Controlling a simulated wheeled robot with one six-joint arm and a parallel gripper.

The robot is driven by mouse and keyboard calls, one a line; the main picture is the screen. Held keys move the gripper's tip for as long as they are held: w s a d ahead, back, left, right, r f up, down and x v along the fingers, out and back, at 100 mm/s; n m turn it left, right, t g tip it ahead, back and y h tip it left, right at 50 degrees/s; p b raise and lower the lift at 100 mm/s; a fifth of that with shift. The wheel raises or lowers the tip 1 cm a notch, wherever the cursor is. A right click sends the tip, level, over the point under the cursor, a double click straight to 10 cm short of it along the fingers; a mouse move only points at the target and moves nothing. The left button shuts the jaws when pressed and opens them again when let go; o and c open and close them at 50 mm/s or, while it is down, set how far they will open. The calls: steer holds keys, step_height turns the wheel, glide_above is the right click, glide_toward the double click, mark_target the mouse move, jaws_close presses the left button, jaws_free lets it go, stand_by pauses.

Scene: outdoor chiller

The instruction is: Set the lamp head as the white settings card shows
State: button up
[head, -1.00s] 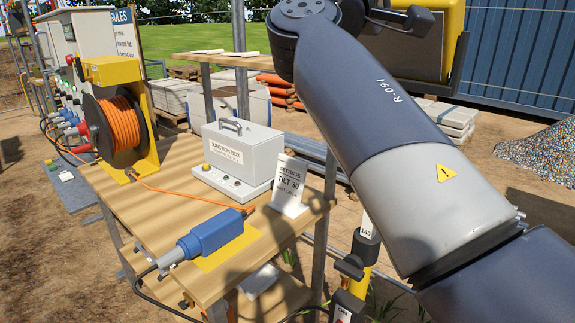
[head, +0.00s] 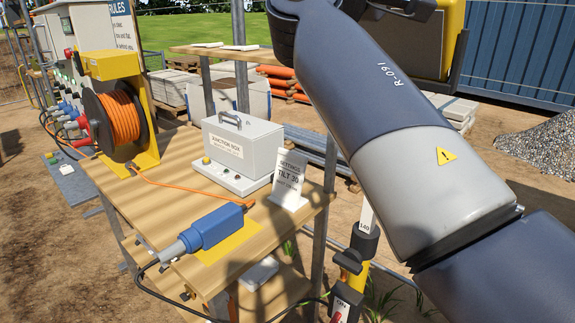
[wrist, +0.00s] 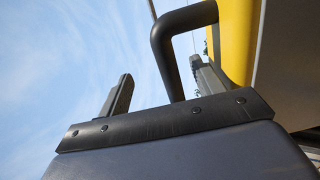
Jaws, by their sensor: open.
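The lamp head (head: 420,62), a grey panel in a yellow housing, stands at the top right of the head view, partly behind my arm. In the wrist view its yellow housing (wrist: 237,35) is at the right, with a black bent handle (wrist: 160,35). My gripper (wrist: 160,72) is open, and the handle shows between its two fingers; I cannot tell how deep it sits. No contact shows. The white settings card (head: 289,180) stands upright on the wooden table and reads "TILT 30"; its lower line is too small to read surely.
The table (head: 180,200) holds a grey junction box (head: 243,150), an orange cable reel (head: 120,115) and a blue connector (head: 212,228). A yellow and black post (head: 355,270) with a white scale stands right of it. A gravel heap (head: 545,145) lies far right.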

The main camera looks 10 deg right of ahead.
steer(key=o, duration=0.3)
steer(key=r+p, duration=0.2)
steer(key=r, duration=0.1)
steer(key=r+p, duration=0.1)
steer(key=r, duration=0.1)
steer(key=shift+d, duration=0.25)
steer(key=shift+o, duration=1.2)
steer(key=shift+r+p, duration=0.35)
steer(key=shift+r, duration=0.1)
steer(key=shift+d, duration=0.15)
steer(key=b+v, duration=0.1)
steer(key=v, duration=0.1)
steer(key=b+v, duration=0.1)
steer(key=v, duration=0.2)
steer(key=f+b+v, duration=0.1)
steer(key=v, duration=0.2)
steer(key=shift+w+f, duration=0.15)
steer(key=shift+w, duration=0.2)
steer(key=v, duration=0.3)
steer(key=shift+s+r, duration=0.15)
steer(key=shift+r, duration=0.15)
steer(key=c, duration=0.5)
steer(key=shift+f, duration=0.2)
steer(key=shift+c, duration=0.2)
steer(key=shift+w+d, duration=0.1)
steer(key=shift+w, duration=0.1)
